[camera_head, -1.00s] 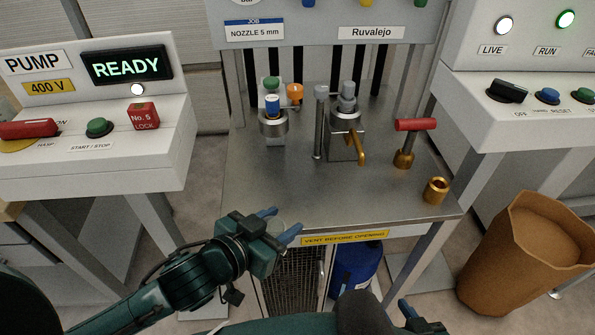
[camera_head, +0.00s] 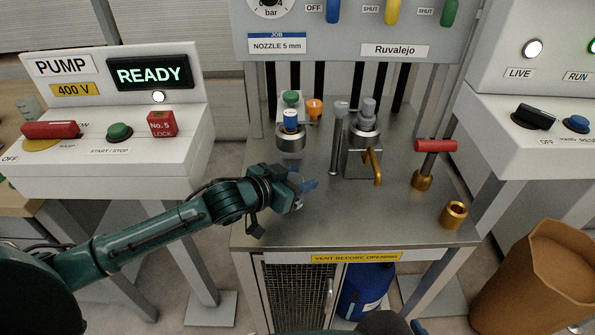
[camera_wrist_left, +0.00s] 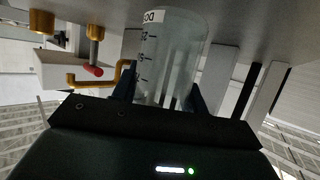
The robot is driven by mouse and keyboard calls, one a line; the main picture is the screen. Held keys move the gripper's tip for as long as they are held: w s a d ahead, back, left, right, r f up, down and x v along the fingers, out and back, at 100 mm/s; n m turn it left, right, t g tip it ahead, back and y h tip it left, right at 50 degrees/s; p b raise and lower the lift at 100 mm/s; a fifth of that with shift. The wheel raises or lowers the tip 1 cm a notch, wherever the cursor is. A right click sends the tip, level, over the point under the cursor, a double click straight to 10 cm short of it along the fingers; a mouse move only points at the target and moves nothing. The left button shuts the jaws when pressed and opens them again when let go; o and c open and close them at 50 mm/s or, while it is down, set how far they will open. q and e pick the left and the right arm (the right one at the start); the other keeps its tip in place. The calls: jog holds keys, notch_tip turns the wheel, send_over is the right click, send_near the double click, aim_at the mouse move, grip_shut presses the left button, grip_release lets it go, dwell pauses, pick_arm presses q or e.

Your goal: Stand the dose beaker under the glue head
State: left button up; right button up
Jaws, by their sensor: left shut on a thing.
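The dose beaker (camera_wrist_left: 168,55) is a clear cup with a scale and a label partly reading "DO", in the left wrist view. My left gripper (camera_head: 303,186) is shut on it, above the front left of the steel bench (camera_head: 330,225). The beaker is mostly hidden in the head view. No label marks the glue head; a grey block with a bent brass spout (camera_head: 377,167) stands on the bench, right of and behind my left gripper. The spout also shows in the left wrist view (camera_wrist_left: 112,76). Only a blue tip of my right gripper (camera_head: 418,327) shows at the bottom edge.
A blue-capped fitting in a ring (camera_head: 290,133) stands behind my left gripper, beside a thin grey post (camera_head: 337,140). A red-handled valve (camera_head: 436,146) and a brass cup (camera_head: 454,215) are at the right. The front middle of the bench is clear.

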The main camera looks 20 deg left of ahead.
pick_arm(q)
jog(key=w, duration=0.2)
jog(key=w+a+f, duration=0.1)
jog(key=shift+w, duration=0.25)
jog(key=shift+f, duration=0.2)
jog(key=shift+f, duration=0.1)
jog(key=o, duration=1.1)
jog(key=shift+s, duration=0.1)
jog(key=v, duration=1.2)
